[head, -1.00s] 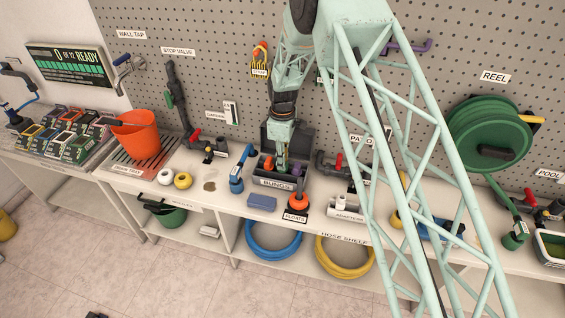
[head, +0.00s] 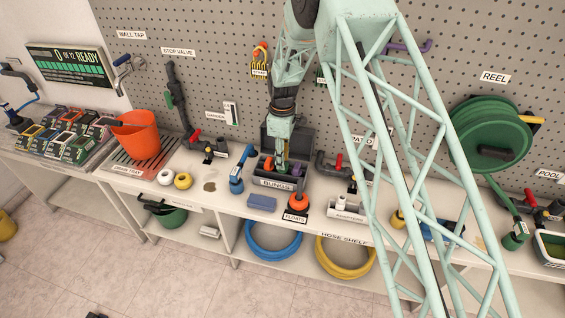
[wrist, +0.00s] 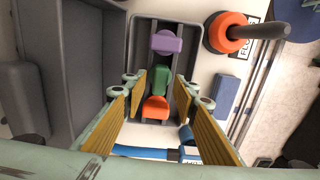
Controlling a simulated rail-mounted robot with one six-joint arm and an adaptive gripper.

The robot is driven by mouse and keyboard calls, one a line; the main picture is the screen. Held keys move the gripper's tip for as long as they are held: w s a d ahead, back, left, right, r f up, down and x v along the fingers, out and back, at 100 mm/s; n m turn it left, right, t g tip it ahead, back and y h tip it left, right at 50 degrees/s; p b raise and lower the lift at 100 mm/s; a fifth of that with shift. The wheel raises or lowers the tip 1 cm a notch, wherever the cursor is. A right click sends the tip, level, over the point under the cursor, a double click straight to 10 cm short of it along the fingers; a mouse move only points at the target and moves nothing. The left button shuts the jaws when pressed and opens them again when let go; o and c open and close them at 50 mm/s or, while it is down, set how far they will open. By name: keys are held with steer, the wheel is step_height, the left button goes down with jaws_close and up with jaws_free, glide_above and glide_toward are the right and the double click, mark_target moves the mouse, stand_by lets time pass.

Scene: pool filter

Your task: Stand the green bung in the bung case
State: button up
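The grey bung case (head: 290,182) stands open on the bench, and its inside shows in the wrist view (wrist: 135,45). In the wrist view, a purple bung (wrist: 166,42), the green bung (wrist: 160,79) and an orange bung (wrist: 155,107) stand in a row in the case, with green in the middle. My gripper (wrist: 161,86) points down into the case with its yellow-padded fingers on either side of the green bung. A small gap shows on each side, so it looks open. The base of the green bung is hidden. My gripper (head: 281,164) also shows over the case in the head view.
An orange float (head: 298,201) on a post stands in front of the case. A blue block (head: 262,202) and a blue-handled fitting (head: 238,177) are to its left. The open lid (wrist: 80,70) rises beside my gripper. The pegboard is close behind.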

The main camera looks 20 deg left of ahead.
step_height(320, 180, up, 10)
stand_by(0.6)
steer(key=shift+r, duration=0.1)
stand_by(0.4)
steer(key=shift+r, duration=0.1)
